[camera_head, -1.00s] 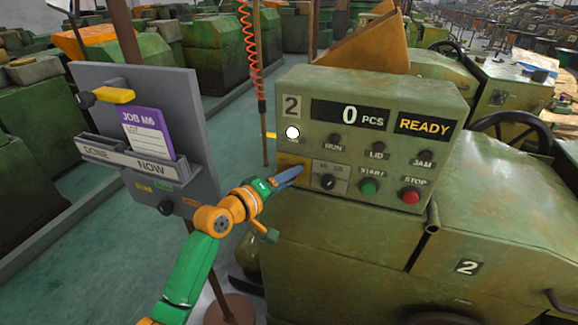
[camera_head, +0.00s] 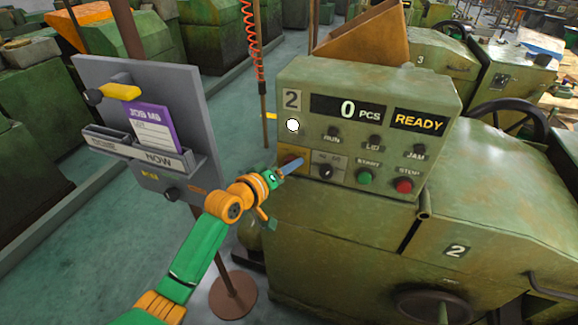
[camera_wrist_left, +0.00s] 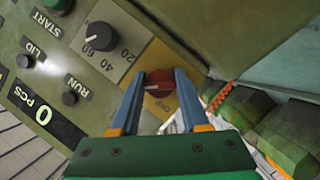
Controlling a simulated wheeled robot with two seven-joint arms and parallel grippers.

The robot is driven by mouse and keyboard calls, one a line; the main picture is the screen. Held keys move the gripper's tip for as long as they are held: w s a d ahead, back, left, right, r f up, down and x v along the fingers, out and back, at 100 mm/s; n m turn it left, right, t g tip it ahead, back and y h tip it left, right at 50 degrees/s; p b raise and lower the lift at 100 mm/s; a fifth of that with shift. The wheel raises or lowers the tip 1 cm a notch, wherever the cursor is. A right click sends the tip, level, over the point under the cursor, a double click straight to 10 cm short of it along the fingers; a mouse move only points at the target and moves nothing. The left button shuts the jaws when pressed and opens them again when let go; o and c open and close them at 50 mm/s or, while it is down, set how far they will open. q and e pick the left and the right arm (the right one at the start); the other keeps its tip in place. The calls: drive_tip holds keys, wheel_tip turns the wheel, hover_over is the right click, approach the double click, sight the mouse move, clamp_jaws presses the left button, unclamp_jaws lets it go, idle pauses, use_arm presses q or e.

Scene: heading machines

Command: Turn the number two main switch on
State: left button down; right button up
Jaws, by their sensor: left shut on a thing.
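The number two machine has a green control panel (camera_head: 375,100) marked 2. Its main switch is a red rotary knob (camera_wrist_left: 160,84) on a yellow plate at the panel's lower left. The knob also shows partly in the head view (camera_head: 291,159). My left gripper (camera_wrist_left: 160,76) is shut on the knob, one blue finger on each side. In the head view the gripper (camera_head: 297,165) covers part of the knob and plate. The round lamp (camera_head: 292,125) above it is white. The display (camera_head: 349,110) reads 0 PCS, and READY shows beside it. My right gripper is not in view.
Beside the switch are a black dial (camera_head: 326,171), a green start button (camera_head: 365,177) and a red stop button (camera_head: 404,186). A grey job board (camera_head: 160,80) on a post stands left of my arm. The floor between board and machine is open.

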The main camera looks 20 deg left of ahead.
use_arm(q)
drive_tip(key=shift+c, duration=2)
unclamp_jaws()
drive_tip(key=shift+s, duration=0.1)
drive_tip(key=v, duration=0.7)
drive_tip(key=shift+b, duration=0.4)
drive_tip(key=shift+f, duration=0.1)
